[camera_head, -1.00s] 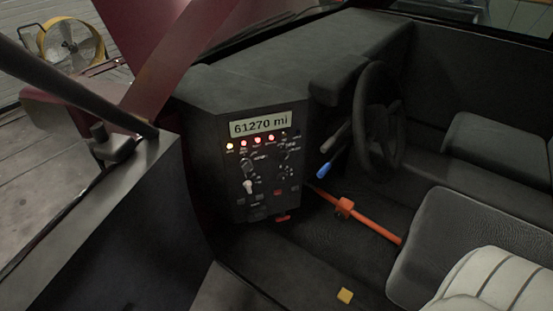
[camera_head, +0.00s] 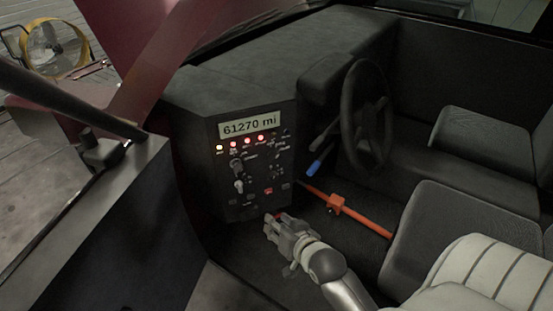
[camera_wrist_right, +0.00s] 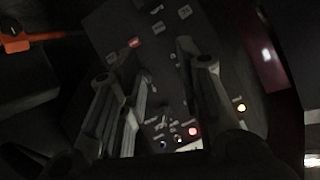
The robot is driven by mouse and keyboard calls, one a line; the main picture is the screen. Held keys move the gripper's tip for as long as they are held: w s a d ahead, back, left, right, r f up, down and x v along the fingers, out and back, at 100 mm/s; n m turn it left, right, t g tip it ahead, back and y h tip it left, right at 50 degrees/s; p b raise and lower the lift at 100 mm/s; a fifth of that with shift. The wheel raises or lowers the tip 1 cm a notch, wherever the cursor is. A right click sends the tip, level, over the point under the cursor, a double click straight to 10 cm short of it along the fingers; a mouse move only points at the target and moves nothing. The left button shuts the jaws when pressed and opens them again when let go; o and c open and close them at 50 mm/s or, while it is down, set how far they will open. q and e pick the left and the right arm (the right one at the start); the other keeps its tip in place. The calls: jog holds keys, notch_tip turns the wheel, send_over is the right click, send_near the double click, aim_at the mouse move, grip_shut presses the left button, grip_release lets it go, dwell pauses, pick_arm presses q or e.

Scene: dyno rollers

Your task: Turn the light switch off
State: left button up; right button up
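The dashboard panel (camera_head: 255,201) is dark, with a display reading 61270 mi, a row of lit red and orange lights, and several small knobs and switches. A pale knob (camera_head: 239,185) sits at its lower left. I cannot tell which control is the light switch. My right gripper (camera_head: 277,222) is in front of the panel's lower edge, pointing toward it. In the right wrist view, the fingers of my right gripper (camera_wrist_right: 150,65) are apart and empty, with the panel (camera_wrist_right: 165,85) between and beyond them. My left gripper is out of view.
A steering wheel (camera_head: 365,115) and a blue-tipped lever (camera_head: 314,168) are right of the panel. An orange bar (camera_head: 365,220) crosses the footwell. Seats (camera_head: 435,235) fill the right. An open door (camera_head: 90,215) stands at the left. A yellow fan (camera_head: 55,50) is behind it.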

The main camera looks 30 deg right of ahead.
aim_at(276, 158)
jog(key=w+d+r+m+t+h, duration=0.3)
jog(key=w+d+r+m+t, duration=0.2)
jog(key=d+r, duration=0.2)
jog(key=x, duration=1)
jog(key=shift+w+d+r+p, duration=0.1)
jog(key=shift+w+d+p, duration=0.1)
jog(key=shift+w+p, duration=0.2)
jog(key=shift+s+r, duration=0.1)
grip_shut()
